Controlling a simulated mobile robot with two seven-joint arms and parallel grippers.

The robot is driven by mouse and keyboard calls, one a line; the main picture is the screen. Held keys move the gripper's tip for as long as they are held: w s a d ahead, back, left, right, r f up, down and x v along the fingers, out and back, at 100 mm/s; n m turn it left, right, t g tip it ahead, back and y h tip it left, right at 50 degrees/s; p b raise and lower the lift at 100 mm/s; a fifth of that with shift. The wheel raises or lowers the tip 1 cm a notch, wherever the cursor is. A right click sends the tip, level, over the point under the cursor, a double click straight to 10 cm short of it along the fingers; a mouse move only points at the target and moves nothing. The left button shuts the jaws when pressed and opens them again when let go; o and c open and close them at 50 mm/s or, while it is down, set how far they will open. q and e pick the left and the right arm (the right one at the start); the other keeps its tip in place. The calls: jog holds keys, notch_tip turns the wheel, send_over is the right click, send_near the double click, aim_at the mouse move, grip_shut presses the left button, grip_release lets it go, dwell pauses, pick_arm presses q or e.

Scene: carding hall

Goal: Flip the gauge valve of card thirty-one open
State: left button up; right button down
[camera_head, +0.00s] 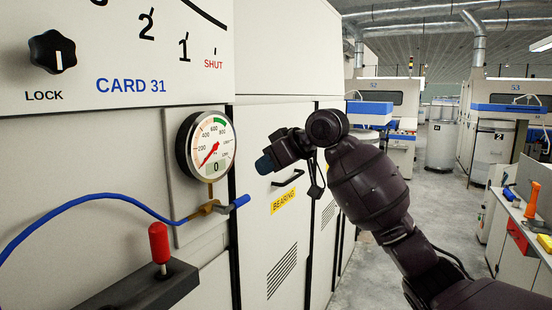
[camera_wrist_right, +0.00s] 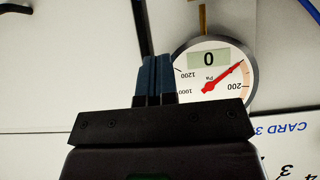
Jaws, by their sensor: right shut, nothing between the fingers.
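The gauge (camera_head: 208,146) is a round white dial with a red needle and a small display reading 0, on the panel of card thirty-one. It also shows in the right wrist view (camera_wrist_right: 215,90). Below it, the brass valve (camera_head: 205,211) has a short blue lever (camera_head: 241,201) pointing right and slightly up. A blue hose (camera_head: 90,203) runs into the valve from the left. My right gripper (camera_head: 263,165) is shut and empty, right of the gauge and above the lever, apart from both in the picture. Its fingers (camera_wrist_right: 157,75) overlap the dial's edge in the wrist view. My left gripper is out of view.
A red-knobbed lever (camera_head: 159,243) stands on a dark ledge below left of the valve. A black LOCK knob (camera_head: 53,52) is at upper left. A door with a black handle (camera_head: 288,179) and yellow BEARING label is behind my gripper. The aisle at right has free floor.

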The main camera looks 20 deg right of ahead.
aim_at(237, 204)
pick_arm(q)
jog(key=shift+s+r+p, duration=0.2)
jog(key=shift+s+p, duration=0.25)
jog(key=shift+p, duration=0.3)
pick_arm(e)
jog(key=w+a+f, duration=0.3)
jog(key=f, duration=0.3)
jog(key=shift+w+f, duration=0.35)
jog(key=shift+w+d, duration=0.1)
